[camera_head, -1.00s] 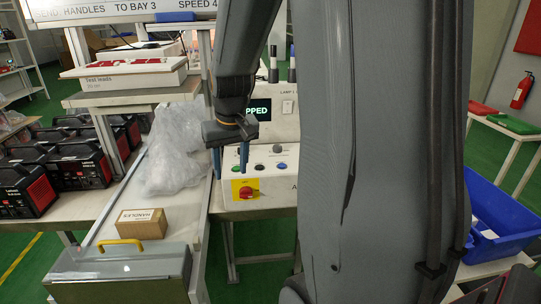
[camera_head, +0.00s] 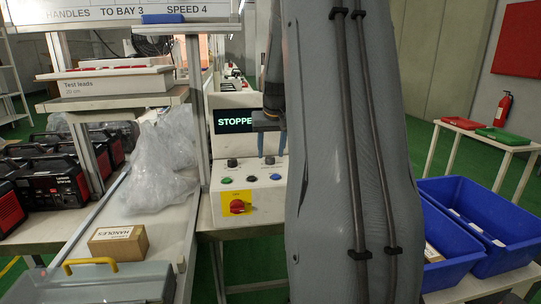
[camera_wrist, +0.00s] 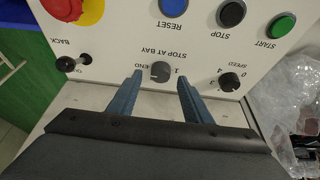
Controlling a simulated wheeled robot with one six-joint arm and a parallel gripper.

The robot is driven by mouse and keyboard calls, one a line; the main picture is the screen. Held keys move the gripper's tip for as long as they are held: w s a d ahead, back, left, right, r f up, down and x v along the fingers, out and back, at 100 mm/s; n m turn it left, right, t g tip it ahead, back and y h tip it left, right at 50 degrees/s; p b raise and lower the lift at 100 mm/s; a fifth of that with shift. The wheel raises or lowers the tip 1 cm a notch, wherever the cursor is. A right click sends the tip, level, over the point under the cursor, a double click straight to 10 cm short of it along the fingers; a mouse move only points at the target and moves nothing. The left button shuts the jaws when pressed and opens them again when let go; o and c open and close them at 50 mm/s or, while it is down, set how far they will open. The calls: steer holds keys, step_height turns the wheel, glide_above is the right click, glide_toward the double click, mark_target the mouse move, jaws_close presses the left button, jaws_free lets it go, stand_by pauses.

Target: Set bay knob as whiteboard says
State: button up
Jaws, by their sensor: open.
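My gripper (camera_wrist: 160,84) is open, with one blue finger on each side of the knob. In the head view my gripper (camera_head: 272,144) is over the panel's upper part, partly behind my arm.
A dark speed knob (camera_wrist: 229,82) sits beside the bay knob. A screen (camera_head: 233,120) reads "STOPPE", partly covered.

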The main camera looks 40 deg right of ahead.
steer(key=shift+x, duration=1.05)
steer(key=c, duration=1)
steer(key=shift+c, duration=0.2)
